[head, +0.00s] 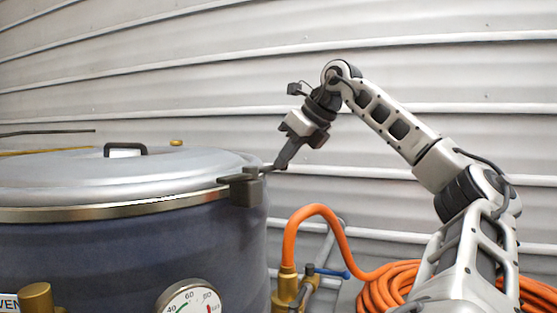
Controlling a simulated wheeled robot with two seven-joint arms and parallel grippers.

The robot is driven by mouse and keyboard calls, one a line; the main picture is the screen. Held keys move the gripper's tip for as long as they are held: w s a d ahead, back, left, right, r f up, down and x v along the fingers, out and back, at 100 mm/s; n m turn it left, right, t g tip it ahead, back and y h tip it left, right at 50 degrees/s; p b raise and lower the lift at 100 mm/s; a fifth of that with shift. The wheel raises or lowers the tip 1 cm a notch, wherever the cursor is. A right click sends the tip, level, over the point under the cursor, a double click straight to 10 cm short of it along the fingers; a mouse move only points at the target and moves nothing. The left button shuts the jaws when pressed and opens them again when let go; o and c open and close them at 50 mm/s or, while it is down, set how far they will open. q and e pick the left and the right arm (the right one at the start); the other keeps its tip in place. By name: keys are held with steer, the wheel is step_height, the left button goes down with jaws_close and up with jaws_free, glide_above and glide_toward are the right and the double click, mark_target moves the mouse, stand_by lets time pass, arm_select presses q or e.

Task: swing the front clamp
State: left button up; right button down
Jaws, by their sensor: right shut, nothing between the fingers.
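The front clamp (240,187) is a dark block with a short bar at its top, on the right side of the hopper rim. It sits where the grey lid (110,175) meets the dark blue hopper body (120,255). My right gripper (279,167) comes down from the upper right, fingers shut with nothing between them. Its fingertips are at the outer end of the clamp's bar, close to it or touching; I cannot tell which. My left gripper does not show.
A round gauge (190,301) and a brass fitting (38,298) are on the hopper's front. An orange hose (318,211) rises from a brass valve with a blue lever (330,272) and coils at the lower right. A corrugated wall (230,65) stands behind.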

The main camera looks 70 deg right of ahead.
steer(key=shift+w+d, duration=0.15)
steer(key=shift+w, duration=0.1)
stand_by(0.4)
steer(key=s+f+v, duration=0.1)
steer(key=s+v, duration=0.1)
steer(key=v, duration=1.1)
steer(key=shift+f, duration=0.35)
